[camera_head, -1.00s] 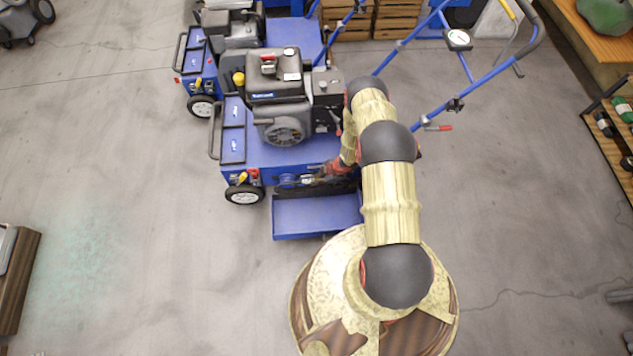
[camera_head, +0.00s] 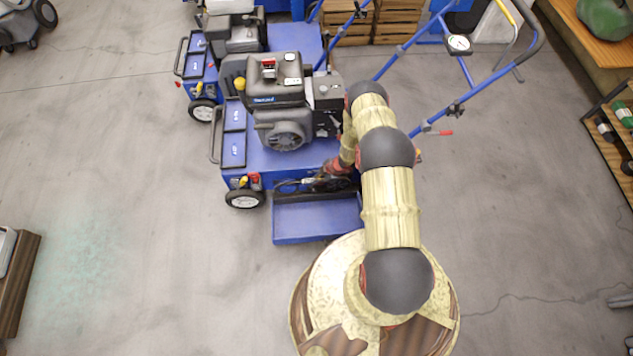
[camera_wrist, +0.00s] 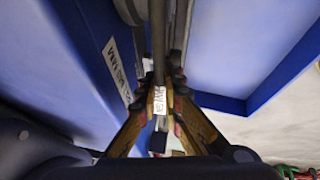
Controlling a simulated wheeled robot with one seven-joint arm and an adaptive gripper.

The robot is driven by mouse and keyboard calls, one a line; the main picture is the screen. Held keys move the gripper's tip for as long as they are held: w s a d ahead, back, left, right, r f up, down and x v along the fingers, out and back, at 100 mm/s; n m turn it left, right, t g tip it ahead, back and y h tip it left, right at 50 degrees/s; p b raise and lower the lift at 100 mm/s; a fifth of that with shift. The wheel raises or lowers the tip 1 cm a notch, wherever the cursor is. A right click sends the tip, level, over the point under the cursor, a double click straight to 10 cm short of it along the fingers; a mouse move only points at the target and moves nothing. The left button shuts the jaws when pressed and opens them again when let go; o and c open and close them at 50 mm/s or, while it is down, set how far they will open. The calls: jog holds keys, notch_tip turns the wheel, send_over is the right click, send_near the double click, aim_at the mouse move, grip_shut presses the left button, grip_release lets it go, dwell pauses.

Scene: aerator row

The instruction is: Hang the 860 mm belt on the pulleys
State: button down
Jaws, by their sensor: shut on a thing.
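The belt shows in the wrist view as a dark strip (camera_wrist: 158,40) running up between the fingers, with a white printed label (camera_wrist: 159,100) on it. I cannot read the label surely. My gripper (camera_wrist: 163,92) is shut on the belt beside the label. In the head view my gripper (camera_head: 322,182) is low at the front side of the nearer blue aerator (camera_head: 285,155), just above its opened blue cover (camera_head: 317,218). A thin dark loop (camera_head: 287,187) shows left of the gripper there. The pulleys are mostly hidden by my arm, and I cannot tell whether the belt touches them.
A black engine (camera_head: 280,95) sits on top of the nearer aerator, close to my arm. Its blue handlebar (camera_head: 480,88) reaches up to the right. A second aerator (camera_head: 235,45) stands behind. Wooden crates (camera_head: 398,22) are at the back.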

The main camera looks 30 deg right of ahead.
jog(key=shift+w+d, duration=0.25)
jog(key=shift+w, duration=0.45)
dwell(0.3)
jog(key=shift+f, duration=0.35)
dwell(0.3)
jog(key=c, duration=2)
grip_release()
jog(key=shift+o, duration=0.6)
jog(key=shift+w+d+r, duration=0.1)
jog(key=shift+w, duration=0.05)
jog(key=v, duration=1.1)
jog(key=shift+s, duration=0.25)
jog(key=shift+s+r, duration=0.15)
jog(key=shift+r, duration=0.15)
